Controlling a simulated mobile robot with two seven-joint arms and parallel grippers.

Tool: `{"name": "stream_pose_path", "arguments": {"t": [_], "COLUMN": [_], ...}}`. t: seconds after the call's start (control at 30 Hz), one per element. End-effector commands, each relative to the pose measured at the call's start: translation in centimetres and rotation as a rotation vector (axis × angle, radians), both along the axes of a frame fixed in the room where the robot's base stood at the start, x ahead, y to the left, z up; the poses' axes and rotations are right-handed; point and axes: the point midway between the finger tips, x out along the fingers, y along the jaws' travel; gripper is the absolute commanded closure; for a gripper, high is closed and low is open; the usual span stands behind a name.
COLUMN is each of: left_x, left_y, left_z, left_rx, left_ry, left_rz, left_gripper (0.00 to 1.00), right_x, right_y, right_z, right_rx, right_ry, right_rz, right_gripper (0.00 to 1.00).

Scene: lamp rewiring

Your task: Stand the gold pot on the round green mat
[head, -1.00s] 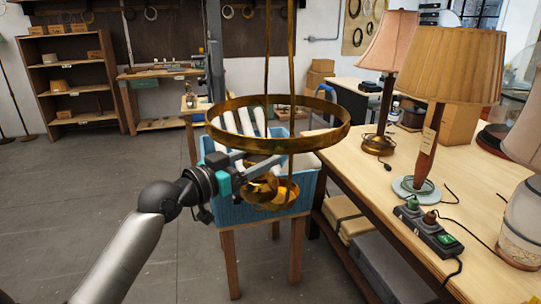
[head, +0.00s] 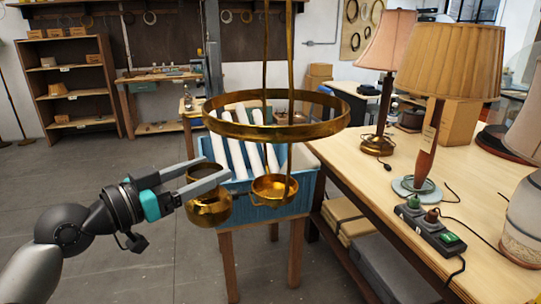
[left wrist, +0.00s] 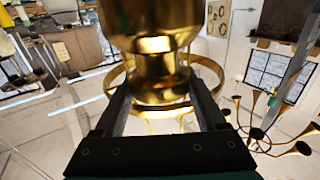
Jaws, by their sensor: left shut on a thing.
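The gold pot (head: 208,212) is a shiny round vessel, held in the air left of the hanging gold dish (head: 272,187). My left gripper (head: 222,170) is shut on its upper part, and the fingers partly cover it. In the left wrist view the pot (left wrist: 158,62) fills the space between the two fingers. A pale greenish disc (head: 404,191) lies under the tall lamp on the bench at right; I cannot tell whether it is a mat or the lamp's base. No other round green mat shows. My right gripper is not in view.
A large gold ring (head: 275,131) hangs on gold straps just above and right of the pot. A blue crate (head: 280,208) with white tubes stands on a wooden stand behind. The wooden bench (head: 365,170) holds lamps and a power strip (head: 430,228). Floor at left is clear.

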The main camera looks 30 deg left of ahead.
Motion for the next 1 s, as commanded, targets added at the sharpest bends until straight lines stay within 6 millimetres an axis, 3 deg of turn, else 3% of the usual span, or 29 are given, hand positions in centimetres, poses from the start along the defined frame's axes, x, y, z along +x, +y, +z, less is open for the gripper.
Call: {"name": "stream_pose_path", "arguments": {"t": [0.17,0.27,0.47,0.7,1.0], "left_x": [-0.2,-0.1,0.1,-0.2,-0.8], "left_y": [0.0,-0.1,-1.3,-5.0,-11.8], "left_z": [-0.2,-1.4,-7.1,-13.6,-18.0], "left_rx": [0.0,-0.003,-0.007,-0.006,-0.011], "left_ry": [-0.002,0.0,0.004,-0.001,-0.005], "left_rz": [0.003,0.018,0.079,0.14,0.174], "left_gripper": [1.0,1.0,1.0,1.0,1.0], "right_x": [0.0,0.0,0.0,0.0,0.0], "right_y": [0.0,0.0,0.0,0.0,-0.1], "right_z": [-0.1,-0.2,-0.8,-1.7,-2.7], "right_rx": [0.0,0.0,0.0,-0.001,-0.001], "right_ry": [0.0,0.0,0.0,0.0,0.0], "right_rz": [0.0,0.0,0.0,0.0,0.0], "right_gripper": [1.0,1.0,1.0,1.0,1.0]}}
